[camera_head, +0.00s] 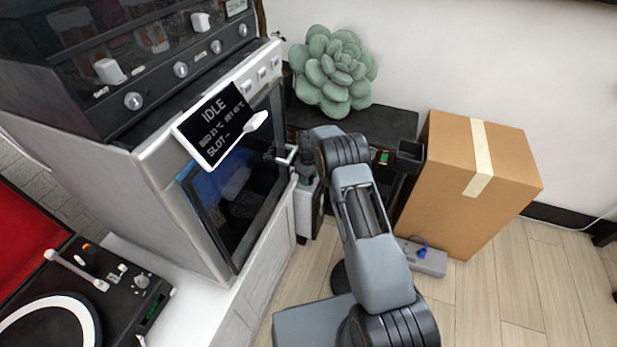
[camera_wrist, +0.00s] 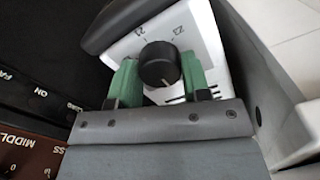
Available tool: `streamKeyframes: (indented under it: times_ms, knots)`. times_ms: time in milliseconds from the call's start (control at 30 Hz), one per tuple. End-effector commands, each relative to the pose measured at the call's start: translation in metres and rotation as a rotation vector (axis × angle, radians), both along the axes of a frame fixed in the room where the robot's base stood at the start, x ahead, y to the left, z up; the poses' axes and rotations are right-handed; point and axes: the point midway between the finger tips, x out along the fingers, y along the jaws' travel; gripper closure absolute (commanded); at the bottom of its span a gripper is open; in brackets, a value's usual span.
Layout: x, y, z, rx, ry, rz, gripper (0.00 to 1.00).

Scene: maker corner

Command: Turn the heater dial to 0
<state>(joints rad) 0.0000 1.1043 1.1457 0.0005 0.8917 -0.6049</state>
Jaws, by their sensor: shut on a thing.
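The heater dial (camera_wrist: 159,63) is a round black knob on a white panel (camera_wrist: 207,38) in the wrist view. Small dark marks are printed on the panel above the knob, one to its upper left and one to its upper right; I cannot read them surely. My gripper (camera_wrist: 160,80) has green fingertips on both sides of the dial and is shut on it. The knob's pointer and the 0 mark cannot be made out. In the head view the white heater (camera_head: 308,208) stands low beside the cabinet, its dial hidden by my arm and gripper.
A tall metal cabinet with a glass door and an IDLE display (camera_head: 217,120) stands close left of my arm. A cardboard box (camera_head: 480,205) is at the right. A succulent plant (camera_head: 333,70) sits behind on a dark stand.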

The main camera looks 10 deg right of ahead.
Motion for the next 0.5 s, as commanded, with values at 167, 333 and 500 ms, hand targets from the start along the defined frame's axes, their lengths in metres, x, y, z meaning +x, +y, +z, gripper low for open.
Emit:
streamKeyframes:
  times_ms: [167, 333, 500]
  knots:
    - [0.0003, -0.0009, 0.0004, -0.002, -0.001, 0.001, 0.45]
    - [0.0002, -0.0005, 0.0003, -0.001, -0.001, 0.000, 0.31]
    - [0.0001, -0.0003, 0.0002, -0.001, -0.001, 0.000, 0.31]
